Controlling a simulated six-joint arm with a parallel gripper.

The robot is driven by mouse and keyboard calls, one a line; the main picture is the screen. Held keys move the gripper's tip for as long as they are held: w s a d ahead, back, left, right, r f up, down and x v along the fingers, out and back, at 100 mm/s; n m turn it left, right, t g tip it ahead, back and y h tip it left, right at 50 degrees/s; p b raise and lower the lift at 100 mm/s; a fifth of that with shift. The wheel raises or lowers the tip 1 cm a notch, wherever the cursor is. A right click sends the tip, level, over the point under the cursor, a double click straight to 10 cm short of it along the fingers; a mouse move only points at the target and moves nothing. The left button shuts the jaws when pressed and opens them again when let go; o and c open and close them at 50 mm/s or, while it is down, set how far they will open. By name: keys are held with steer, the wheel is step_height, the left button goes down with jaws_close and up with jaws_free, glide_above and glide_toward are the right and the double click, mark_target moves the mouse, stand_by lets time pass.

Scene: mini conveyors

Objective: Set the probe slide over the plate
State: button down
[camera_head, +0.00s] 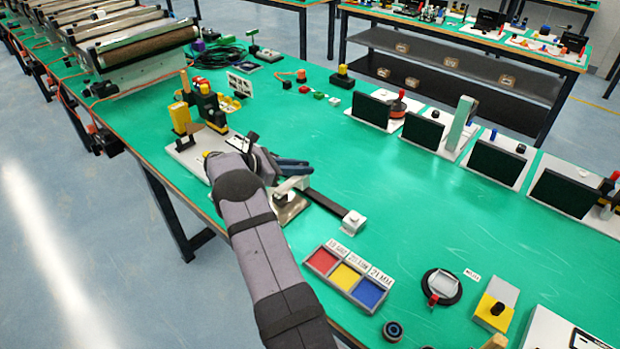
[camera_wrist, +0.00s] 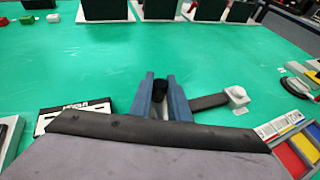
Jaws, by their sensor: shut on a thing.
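My gripper (camera_wrist: 160,84) is in the middle of the wrist view, its two blue-grey fingers on either side of a small black knob (camera_wrist: 160,94). It appears shut on this knob. A dark bar (camera_wrist: 208,101) runs right from beside the fingers to a white block with a round top (camera_wrist: 237,95). In the head view, my gripper (camera_head: 296,164) is above a light plate-like base (camera_head: 291,210), with a white piece (camera_head: 291,184) and the dark bar (camera_head: 325,203) beside it. I cannot tell which part is the probe slide; the arm and fingers hide the contact with the plate.
A tray with red, yellow and blue compartments (camera_head: 323,284) lies nearer, on the right. A white base with yellow and black parts (camera_head: 190,150) stands beyond my arm. Black panels (camera_head: 495,163) line the far edge. The green tabletop (camera_head: 420,215) between is clear.

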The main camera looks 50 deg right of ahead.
steer(key=shift+w+r, duration=0.15)
steer(key=shift+w, duration=0.35)
steer(key=c, duration=1.7)
jaws_free()
steer(key=shift+w, duration=0.1)
steer(key=shift+o, duration=0.2)
steer(key=shift+w+a+r+b, duration=0.15)
steer(key=shift+a+b, duration=0.2)
steer(key=shift+a, duration=0.3)
steer(key=shift+b+v, duration=0.65)
steer(key=shift+v, duration=2.3)
steer(key=shift+a+r, duration=0.1)
steer(key=shift+r, duration=0.05)
